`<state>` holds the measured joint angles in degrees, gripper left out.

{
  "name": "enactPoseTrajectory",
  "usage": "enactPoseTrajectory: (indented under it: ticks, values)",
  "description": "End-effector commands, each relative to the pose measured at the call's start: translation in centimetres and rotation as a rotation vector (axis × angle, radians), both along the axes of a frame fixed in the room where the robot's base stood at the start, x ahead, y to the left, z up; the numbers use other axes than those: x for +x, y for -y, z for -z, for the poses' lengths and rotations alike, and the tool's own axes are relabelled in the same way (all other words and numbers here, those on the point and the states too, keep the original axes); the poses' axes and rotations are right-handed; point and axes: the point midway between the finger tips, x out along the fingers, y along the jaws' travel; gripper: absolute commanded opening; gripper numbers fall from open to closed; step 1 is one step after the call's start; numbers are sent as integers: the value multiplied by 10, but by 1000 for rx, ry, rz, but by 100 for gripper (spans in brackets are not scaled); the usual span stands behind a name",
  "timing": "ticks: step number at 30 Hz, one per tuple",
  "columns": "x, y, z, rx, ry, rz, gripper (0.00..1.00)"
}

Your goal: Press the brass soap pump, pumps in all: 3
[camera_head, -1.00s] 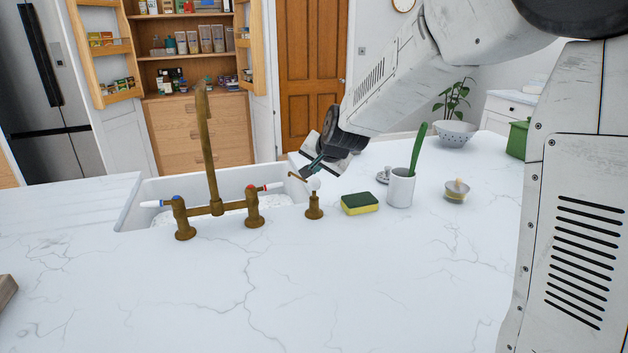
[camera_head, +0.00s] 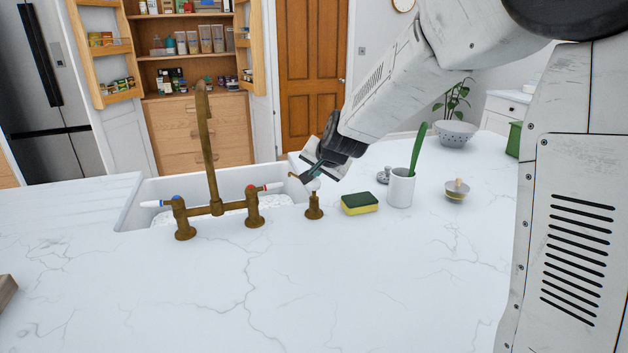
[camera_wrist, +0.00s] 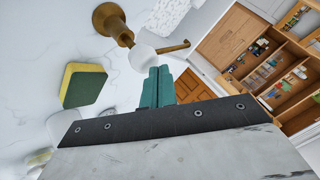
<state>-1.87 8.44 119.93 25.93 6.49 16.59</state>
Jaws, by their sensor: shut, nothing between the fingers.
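The brass soap pump (camera_head: 314,208) stands upright on the white counter, right of the sink, with a white top and a thin brass spout pointing toward the sink. My gripper (camera_head: 306,176) is shut and empty, its fingertips at the pump's head. In the wrist view the shut green fingers (camera_wrist: 158,72) are beside or over the pump's white top (camera_wrist: 143,58); the brass base (camera_wrist: 110,20) shows beyond it. I cannot tell whether the fingertips touch the top. In the head view the fingers partly cover the pump head.
A brass tap (camera_head: 210,150) with two handles stands left of the pump by the sink (camera_head: 130,207). A green and yellow sponge (camera_head: 360,204) lies close right of the pump. A white cup (camera_head: 400,189) with a green brush stands farther right. The front counter is clear.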

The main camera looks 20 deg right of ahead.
Motion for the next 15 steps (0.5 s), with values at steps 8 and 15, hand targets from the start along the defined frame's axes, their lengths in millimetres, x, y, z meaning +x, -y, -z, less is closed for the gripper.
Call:
enactPoseTrajectory:
  ticks: [8, 15]
  values:
    - [0, 0, 4, 0, -1, -1, 0]
    - [0, 0, 7, 0, -1, -2, 0]
